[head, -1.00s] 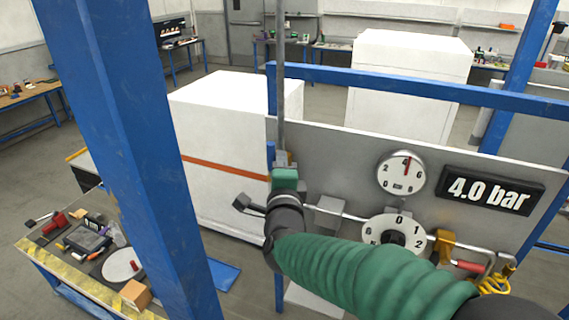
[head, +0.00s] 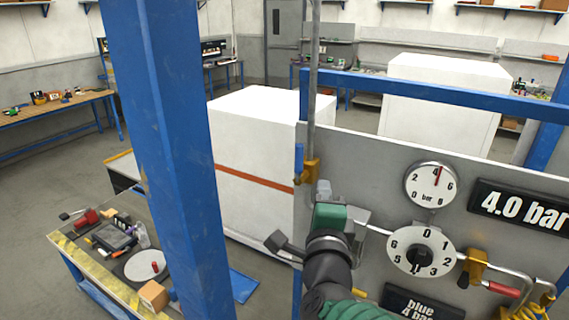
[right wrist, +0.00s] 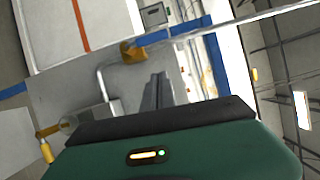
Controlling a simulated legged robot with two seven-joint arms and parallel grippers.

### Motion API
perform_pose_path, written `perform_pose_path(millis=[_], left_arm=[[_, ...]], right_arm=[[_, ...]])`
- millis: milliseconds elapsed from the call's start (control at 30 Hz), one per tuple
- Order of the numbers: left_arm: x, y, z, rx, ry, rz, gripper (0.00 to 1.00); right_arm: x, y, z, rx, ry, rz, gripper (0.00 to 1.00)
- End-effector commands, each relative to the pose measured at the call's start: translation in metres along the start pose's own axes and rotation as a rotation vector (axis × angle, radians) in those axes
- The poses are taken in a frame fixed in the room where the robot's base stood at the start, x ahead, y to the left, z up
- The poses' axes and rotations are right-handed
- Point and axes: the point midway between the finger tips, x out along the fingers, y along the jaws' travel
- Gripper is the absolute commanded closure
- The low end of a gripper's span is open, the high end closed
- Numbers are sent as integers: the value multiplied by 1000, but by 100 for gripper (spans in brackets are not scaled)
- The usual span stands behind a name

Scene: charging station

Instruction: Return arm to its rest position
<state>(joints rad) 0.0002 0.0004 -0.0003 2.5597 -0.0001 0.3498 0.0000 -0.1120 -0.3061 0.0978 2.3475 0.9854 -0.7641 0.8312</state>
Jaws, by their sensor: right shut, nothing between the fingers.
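My right arm comes in from the bottom of the head view, with a green sleeve and black wrist. My left gripper is not in view.
A blue post (head: 165,150) stands left. A cluttered bench (head: 90,285) stands at lower left.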

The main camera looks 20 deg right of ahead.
Motion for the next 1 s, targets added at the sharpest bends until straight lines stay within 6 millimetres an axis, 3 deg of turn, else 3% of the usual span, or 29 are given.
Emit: perform_pose_path(millis=[67,167,267,300,367,400,500,600,700,800,1000], left_arm=[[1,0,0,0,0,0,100],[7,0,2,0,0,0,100],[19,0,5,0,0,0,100],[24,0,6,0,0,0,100],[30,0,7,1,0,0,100],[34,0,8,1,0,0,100],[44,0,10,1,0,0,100],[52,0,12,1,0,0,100],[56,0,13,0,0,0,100],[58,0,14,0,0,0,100],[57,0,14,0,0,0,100]], right_arm=[[1,4,1,-15,-7,7,100],[6,37,12,-138,-77,68,100],[3,108,32,-405,-236,196,100],[-3,144,39,-535,-320,260,100],[-17,198,44,-729,-454,355,100],[-30,233,42,-852,-544,417,100],[-70,313,25,-1133,-786,571,100],[-116,373,-4,-1362,-1025,706,100],[-152,406,-33,-1511,-1215,801,100],[-172,419,-51,-1584,-1324,850,100],[-176,421,-55,-1603,-1354,862,100]])
